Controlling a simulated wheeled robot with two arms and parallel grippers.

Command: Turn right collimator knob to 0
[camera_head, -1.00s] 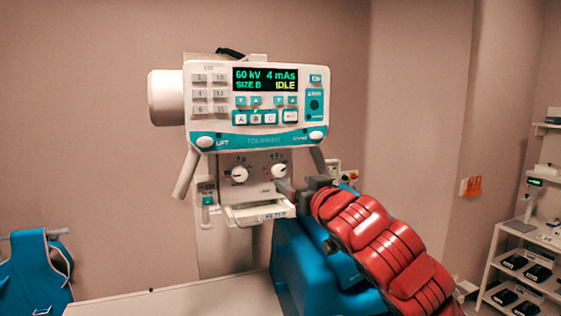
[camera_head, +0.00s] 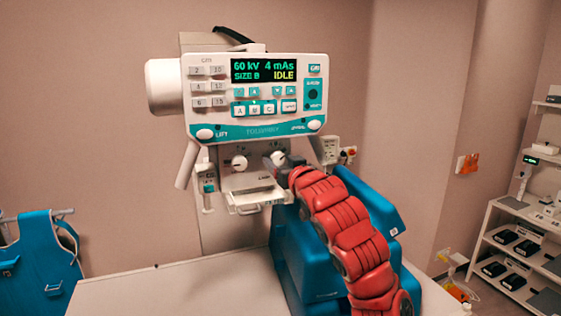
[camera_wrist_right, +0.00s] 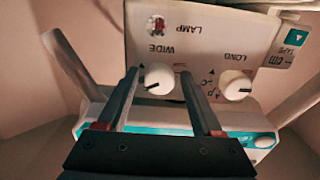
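The right collimator knob (camera_head: 278,158) is a white round dial on the collimator front under the display. In the right wrist view, which shows the panel upside down, this knob (camera_wrist_right: 159,76) is beside the word WIDE. Its dark mark points left and slightly down there. The left knob (camera_head: 240,162) shows beside the word LONG in the wrist view (camera_wrist_right: 236,85). My right gripper (camera_head: 280,170) is at the right knob. In the wrist view its two fingers (camera_wrist_right: 158,74) are open, one on each side of the knob, with gaps visible. My left gripper is not in view.
The display head (camera_head: 255,95) overhangs the knobs and reads 60 kV, 4 mAs, IDLE. A white tray (camera_head: 255,198) juts out just below the knobs. A pale tabletop (camera_head: 190,285) lies in front. A shelf unit (camera_head: 510,240) stands at the right.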

